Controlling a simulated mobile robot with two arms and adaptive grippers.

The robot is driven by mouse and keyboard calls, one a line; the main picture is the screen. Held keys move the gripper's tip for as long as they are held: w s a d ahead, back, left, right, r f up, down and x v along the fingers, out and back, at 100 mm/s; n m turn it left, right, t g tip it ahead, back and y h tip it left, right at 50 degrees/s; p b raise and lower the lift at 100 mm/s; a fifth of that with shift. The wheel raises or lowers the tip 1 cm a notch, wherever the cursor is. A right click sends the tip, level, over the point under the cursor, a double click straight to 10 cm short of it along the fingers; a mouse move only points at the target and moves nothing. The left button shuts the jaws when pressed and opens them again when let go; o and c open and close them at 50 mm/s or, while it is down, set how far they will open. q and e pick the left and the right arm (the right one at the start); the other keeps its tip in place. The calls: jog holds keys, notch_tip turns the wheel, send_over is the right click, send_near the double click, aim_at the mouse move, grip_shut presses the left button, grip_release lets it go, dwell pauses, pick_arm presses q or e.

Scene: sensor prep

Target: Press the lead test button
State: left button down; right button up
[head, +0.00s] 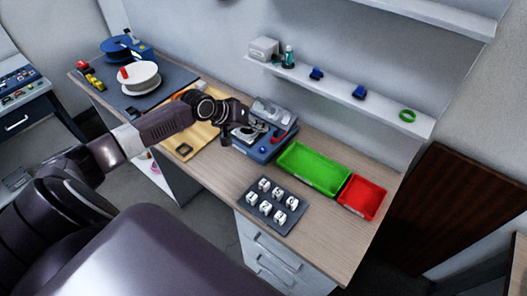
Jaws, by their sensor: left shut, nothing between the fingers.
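A blue-grey bench device (262,153) stands on the wooden workbench, with a light grey panel at its back (275,111) and a small red part on its right side. It looks like the lead tester. My left gripper (256,130) is at this device, over its left part, with its fingers shut and empty. The gripper and wrist hide part of the device's top. I cannot make out the test button, nor whether the fingertips touch anything. My right gripper is not in view.
A green tray (313,168) and a red tray (362,197) stand right of the device. A dark holder (273,205) with several white pieces lies in front. A wooden board (190,141) and cable spools (138,78) are left. A shelf (340,95) hangs above.

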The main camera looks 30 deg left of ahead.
aim_at(261, 150)
pick_arm(q)
notch_tip(261, 150, down, 3)
jog(key=shift+s+a+r+b, duration=0.1)
jog(key=shift+s+r+b, duration=0.05)
jog(key=shift+b, duration=0.9)
notch_tip(261, 150, down, 4)
jog(key=b, duration=0.3)
jog(key=shift+f, duration=0.25)
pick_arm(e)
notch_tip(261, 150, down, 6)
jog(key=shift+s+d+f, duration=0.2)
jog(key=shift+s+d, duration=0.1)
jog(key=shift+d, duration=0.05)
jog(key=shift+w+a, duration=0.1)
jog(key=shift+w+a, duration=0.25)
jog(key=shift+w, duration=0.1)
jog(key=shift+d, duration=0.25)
pick_arm(q)
jog(key=shift+f, duration=0.1)
jog(key=shift+f, duration=0.35)
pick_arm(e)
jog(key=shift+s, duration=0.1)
